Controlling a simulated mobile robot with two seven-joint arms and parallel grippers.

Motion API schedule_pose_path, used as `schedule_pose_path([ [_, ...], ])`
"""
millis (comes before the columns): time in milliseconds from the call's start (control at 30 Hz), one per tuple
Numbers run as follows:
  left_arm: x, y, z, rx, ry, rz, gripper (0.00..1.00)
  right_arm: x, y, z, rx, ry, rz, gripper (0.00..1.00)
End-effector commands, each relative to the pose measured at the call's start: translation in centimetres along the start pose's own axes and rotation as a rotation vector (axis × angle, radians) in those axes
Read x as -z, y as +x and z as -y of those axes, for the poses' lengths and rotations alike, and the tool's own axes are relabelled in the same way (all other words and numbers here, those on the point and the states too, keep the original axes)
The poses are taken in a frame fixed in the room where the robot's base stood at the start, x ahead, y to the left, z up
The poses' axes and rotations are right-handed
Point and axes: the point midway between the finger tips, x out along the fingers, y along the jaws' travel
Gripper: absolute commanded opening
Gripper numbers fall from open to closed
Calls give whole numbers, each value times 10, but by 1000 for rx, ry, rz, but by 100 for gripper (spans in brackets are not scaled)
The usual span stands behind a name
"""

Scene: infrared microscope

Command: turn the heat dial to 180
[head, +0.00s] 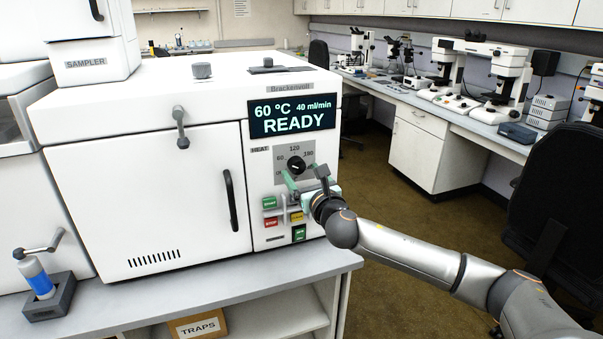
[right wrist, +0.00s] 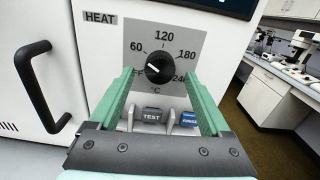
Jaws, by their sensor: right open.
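The heat dial (head: 296,164) is a round black knob on a grey scale plate on the white instrument's front panel. In the right wrist view the dial (right wrist: 158,67) has a white pointer mark slanting toward the upper left, near the 60 side. The 180 label (right wrist: 187,55) is at its upper right. My right gripper (head: 300,178) is open, with green fingers pointing at the panel. In the right wrist view the fingertips (right wrist: 160,77) stand left and right of the dial's lower part; I cannot tell whether they touch it. My left gripper is not in view.
The display (head: 293,119) reads 60 °C, 40 ml/min, READY. The oven door handle (head: 231,200) stands out left of the dial. A black chair (head: 560,200) is at the right.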

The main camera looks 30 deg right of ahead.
Motion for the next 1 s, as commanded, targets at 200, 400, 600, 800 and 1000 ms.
schedule_pose_path([
  [200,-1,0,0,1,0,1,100,0,8,0,0,-1,0,82],
  [400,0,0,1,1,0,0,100,0,8,0,-1,-1,0,82],
  [600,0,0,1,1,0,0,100,0,8,0,-1,-1,0,61],
  [800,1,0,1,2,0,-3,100,0,8,0,0,-1,0,39],
  [1000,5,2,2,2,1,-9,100,0,8,0,0,-1,0,16],
])
